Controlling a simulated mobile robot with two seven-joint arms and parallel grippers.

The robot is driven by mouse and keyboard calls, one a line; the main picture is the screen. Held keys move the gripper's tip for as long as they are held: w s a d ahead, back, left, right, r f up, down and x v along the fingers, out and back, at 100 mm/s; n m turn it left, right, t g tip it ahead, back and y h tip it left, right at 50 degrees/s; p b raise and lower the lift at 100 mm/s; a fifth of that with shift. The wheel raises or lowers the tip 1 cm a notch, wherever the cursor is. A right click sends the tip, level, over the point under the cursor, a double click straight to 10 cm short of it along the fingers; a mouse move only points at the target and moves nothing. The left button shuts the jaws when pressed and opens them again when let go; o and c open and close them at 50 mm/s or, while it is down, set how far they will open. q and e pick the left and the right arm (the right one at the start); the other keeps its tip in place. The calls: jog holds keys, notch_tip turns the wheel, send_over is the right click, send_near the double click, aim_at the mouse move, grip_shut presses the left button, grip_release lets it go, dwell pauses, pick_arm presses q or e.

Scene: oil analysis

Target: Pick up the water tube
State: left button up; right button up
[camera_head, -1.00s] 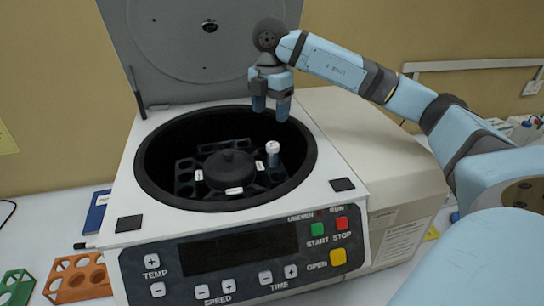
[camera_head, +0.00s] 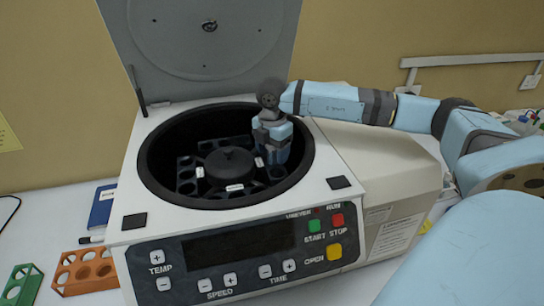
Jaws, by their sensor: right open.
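The centrifuge (camera_head: 150,225) stands open with its grey lid (camera_head: 215,60) raised. Its black rotor (camera_head: 230,165) sits in the bowl, with several slots and small white labels. My right gripper (camera_head: 274,157) is open and reaches down into the bowl at the right side of the rotor. The water tube, a clear tube with a white cap in the earlier view, is hidden behind the gripper now. I cannot tell whether the fingers touch it. My left gripper is not in view.
The bowl's rim (camera_head: 308,160) surrounds the gripper closely on the right. An orange rack (camera_head: 85,272) and a green rack (camera_head: 22,285) stand at the lower left, with a blue book (camera_head: 102,206) behind. The raised lid stands behind the bowl.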

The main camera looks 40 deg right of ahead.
jog(key=c, duration=1)
jog(key=shift+r, duration=0.15)
notch_tip(320, 180, up, 20)
jog(key=b, duration=0.2)
